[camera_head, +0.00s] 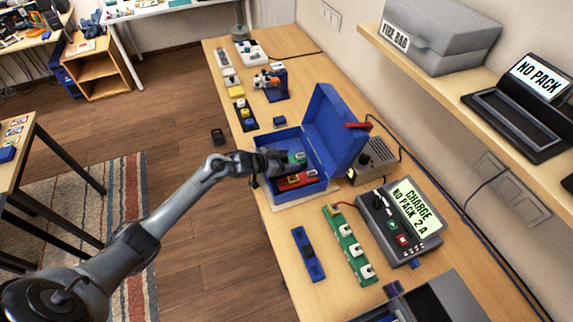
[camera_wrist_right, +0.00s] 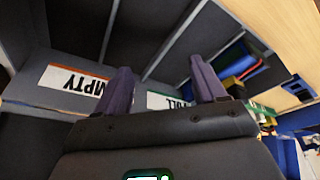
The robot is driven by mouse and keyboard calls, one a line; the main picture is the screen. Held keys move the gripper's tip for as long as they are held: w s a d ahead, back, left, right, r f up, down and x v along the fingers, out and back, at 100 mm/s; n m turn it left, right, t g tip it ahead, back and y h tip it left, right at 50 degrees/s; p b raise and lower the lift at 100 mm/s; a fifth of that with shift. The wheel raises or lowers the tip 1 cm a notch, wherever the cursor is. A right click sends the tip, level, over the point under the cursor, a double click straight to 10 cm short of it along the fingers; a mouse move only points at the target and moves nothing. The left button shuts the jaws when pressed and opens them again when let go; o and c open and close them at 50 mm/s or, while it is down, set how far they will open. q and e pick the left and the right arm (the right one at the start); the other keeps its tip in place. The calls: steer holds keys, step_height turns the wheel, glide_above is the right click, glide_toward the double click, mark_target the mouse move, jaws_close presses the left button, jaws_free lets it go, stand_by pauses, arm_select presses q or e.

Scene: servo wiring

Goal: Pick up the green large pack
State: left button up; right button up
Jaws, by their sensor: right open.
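The green pack (camera_head: 299,158) lies inside the open blue box (camera_head: 322,186), next to a red pack (camera_head: 297,181). My left gripper (camera_head: 281,161) reaches over the box's left wall, with its fingertips at the green pack. The fingers partly hide the pack, and I cannot tell whether they are closed on it. In the right wrist view, my right gripper (camera_wrist_right: 163,86) is open with nothing between its fingers. It faces dark compartments, one with a label reading "EMPTY" (camera_wrist_right: 75,80).
The blue lid (camera_head: 335,128) stands raised at the box's right side. A charger (camera_head: 400,222) reads "CHARGE NO PACK 2 A". A green strip (camera_head: 348,245) and a blue strip (camera_head: 308,254) lie in front of the box. A shelf with a grey case (camera_head: 440,35) overhangs at right.

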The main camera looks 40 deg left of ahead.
arm_select(q)
jaws_close()
steer(key=shift+r, duration=0.1)
stand_by(0.3)
